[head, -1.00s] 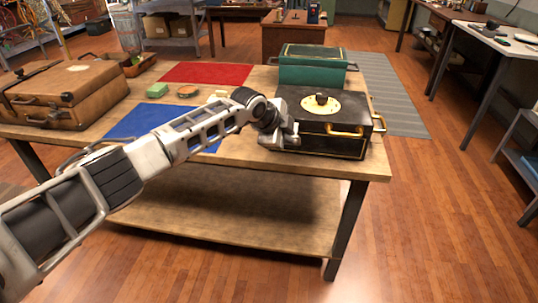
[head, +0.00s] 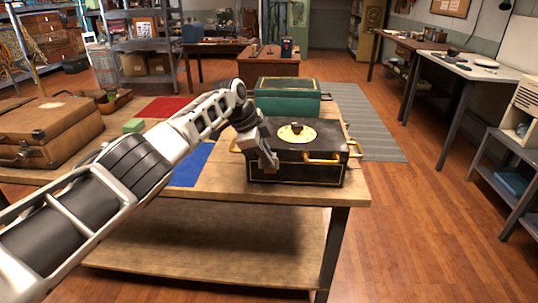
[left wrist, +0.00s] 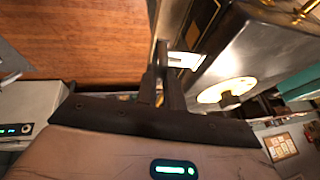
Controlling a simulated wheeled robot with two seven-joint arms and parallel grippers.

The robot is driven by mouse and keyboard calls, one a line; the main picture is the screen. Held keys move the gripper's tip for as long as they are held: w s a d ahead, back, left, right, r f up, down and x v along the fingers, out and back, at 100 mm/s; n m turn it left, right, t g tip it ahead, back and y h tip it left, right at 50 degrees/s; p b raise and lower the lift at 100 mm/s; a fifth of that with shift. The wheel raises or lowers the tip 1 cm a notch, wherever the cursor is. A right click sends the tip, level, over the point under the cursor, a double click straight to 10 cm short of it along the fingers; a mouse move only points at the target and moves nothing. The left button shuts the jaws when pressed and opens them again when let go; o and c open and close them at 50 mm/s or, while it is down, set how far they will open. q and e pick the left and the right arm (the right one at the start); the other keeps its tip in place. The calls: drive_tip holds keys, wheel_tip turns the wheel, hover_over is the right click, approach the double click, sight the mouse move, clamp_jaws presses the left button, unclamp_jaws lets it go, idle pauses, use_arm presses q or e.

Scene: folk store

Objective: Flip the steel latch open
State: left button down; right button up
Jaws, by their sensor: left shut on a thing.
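A black case (head: 312,158) with gold edging stands at the right end of the wooden table. Its lid bears a pale gold disc (head: 292,137) with a dark knob. My left gripper (head: 270,161) is at the case's front, left of the gold front handle, and covers part of that face. In the left wrist view, its two dark fingers (left wrist: 162,72) are close together beside the case (left wrist: 240,50). A bright metal plate, which looks like the steel latch (left wrist: 186,60), shows at the fingertips; the fingers are shut on it. The exact grip is partly hidden. My right gripper is out of view.
A gold handle (head: 320,161) sticks out from the case's front. A teal box (head: 287,102) stands behind the case. Open floor lies to the right.

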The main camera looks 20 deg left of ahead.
use_arm(q)
drive_tip(key=shift+w+r, duration=0.1)
drive_tip(key=c, duration=1.5)
unclamp_jaws()
drive_tip(key=v, duration=1.6)
drive_tip(key=shift+b, duration=0.3)
drive_tip(key=shift+d, duration=0.1)
